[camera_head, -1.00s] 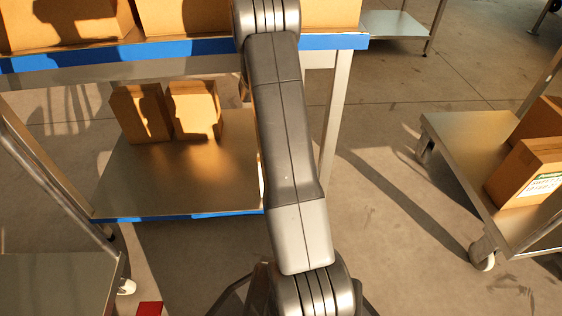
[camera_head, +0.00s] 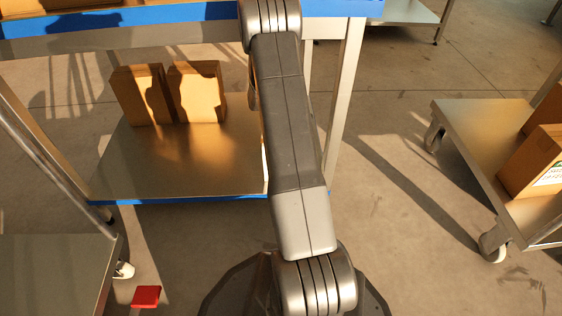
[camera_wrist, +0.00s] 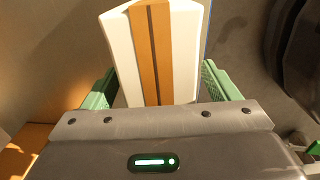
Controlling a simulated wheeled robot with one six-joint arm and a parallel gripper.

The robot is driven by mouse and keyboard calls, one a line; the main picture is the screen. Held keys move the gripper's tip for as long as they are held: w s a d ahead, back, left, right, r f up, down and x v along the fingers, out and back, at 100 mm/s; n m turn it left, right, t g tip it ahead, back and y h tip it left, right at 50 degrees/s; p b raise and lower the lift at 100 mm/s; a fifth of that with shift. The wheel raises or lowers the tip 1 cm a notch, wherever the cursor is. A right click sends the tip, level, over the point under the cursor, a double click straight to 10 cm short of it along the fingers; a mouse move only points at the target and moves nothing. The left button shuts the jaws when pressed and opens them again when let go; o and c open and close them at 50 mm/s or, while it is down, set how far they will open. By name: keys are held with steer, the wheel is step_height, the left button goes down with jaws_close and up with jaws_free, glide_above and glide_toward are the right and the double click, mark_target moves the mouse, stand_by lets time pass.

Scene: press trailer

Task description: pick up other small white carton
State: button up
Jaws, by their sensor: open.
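A small white carton (camera_wrist: 118,52) with a brown stripe down its middle stands in the wrist view, just beyond my gripper's palm. My gripper (camera_wrist: 160,88) is open, with one green finger at each side of the carton's near end. The finger tips are partly hidden behind the carton and the palm, so I cannot tell whether they touch it. The head view shows neither my gripper nor a white carton, only my arm reaching up past the upper edge.
A blue-edged table (camera_head: 180,17) stands ahead, with two brown boxes (camera_head: 197,93) on its lower shelf (camera_head: 190,170). A cart (camera_head: 465,135) with brown boxes is at right, another metal surface (camera_head: 50,270) at lower left. A red object (camera_head: 146,296) lies on the floor.

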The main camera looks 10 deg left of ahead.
step_height(320, 180, down, 2)
steer(key=shift+f, duration=0.1)
steer(key=shift+r, duration=0.2)
jaws_close()
